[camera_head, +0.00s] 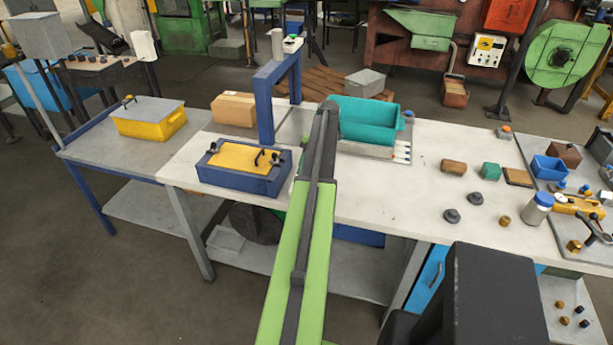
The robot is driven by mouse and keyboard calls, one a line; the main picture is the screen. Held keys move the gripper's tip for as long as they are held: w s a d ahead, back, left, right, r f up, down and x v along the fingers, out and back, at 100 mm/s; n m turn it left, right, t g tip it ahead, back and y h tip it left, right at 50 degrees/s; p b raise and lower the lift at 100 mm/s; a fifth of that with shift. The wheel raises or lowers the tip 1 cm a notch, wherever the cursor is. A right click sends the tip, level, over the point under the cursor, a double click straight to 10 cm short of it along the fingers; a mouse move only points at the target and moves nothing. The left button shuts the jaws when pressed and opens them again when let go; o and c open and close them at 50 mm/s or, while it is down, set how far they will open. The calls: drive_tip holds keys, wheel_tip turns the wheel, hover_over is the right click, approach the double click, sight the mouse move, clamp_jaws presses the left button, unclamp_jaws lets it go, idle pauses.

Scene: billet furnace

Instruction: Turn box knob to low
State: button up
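My green and dark arm reaches up the middle of the picture, over the bench. I see no gripper fingers; the arm hides part of the box's left side.
A blue frame (265,105) stands left of my arm behind a blue box with a yellow lid (240,158). Wooden and green blocks (490,171), dark knobs (452,215) and a blue-capped jar (538,208) stand at right. The bench's middle front is clear.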

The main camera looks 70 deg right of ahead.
drive_tip(key=p+v, duration=1.5)
drive_tip(key=v, duration=0.2)
drive_tip(key=shift+w, duration=0.15)
